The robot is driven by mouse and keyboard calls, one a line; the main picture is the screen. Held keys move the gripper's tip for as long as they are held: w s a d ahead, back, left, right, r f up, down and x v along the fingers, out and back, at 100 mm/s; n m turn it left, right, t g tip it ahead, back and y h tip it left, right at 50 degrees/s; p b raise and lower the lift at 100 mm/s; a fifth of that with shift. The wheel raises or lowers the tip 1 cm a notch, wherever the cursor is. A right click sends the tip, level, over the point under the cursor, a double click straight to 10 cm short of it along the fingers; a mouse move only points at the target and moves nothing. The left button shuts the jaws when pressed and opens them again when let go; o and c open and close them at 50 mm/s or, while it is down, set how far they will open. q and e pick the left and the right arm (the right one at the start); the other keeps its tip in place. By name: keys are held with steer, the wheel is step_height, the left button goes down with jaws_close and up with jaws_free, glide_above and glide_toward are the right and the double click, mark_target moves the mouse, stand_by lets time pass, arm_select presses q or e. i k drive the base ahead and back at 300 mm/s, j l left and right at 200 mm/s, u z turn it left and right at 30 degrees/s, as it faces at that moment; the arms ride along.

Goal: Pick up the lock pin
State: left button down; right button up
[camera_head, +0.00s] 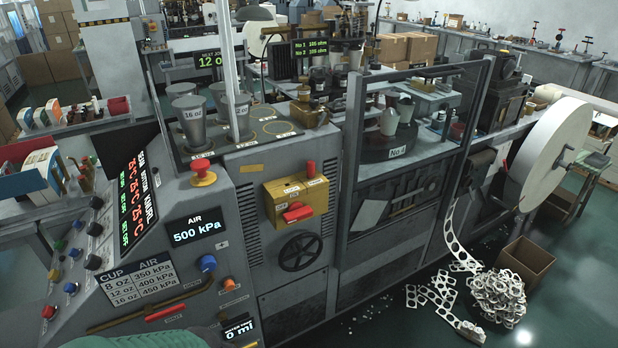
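I cannot tell for sure which part is the lock pin. A small red-topped pin (311,169) stands upright at the top right of a yellow box (282,196) on the front of the grey machine. A red handle (298,212) sticks out of the front of the same box. Another red-topped knob (203,171) stands on the sloped panel to the left. Neither gripper shows in the head view, and nothing visible is held.
A black handwheel (300,251) sits below the yellow box. A glazed guard frame (356,150) rises to its right. Metal cups (190,117) stand on the machine top. Paper scrap (497,297) and a cardboard box (525,262) lie on the floor at the right.

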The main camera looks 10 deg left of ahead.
mark_target(310, 164)
steer(key=u, duration=0.3)
steer(key=i+l+u, duration=0.1)
steer(key=u, duration=0.35)
steer(key=i+l+u, duration=0.1)
steer(key=l+u, duration=0.45)
steer(key=u, duration=0.3)
steer(key=l+u, duration=0.3)
steer(key=u, duration=0.15)
steer(key=l+u, duration=0.25)
steer(key=u, duration=0.2)
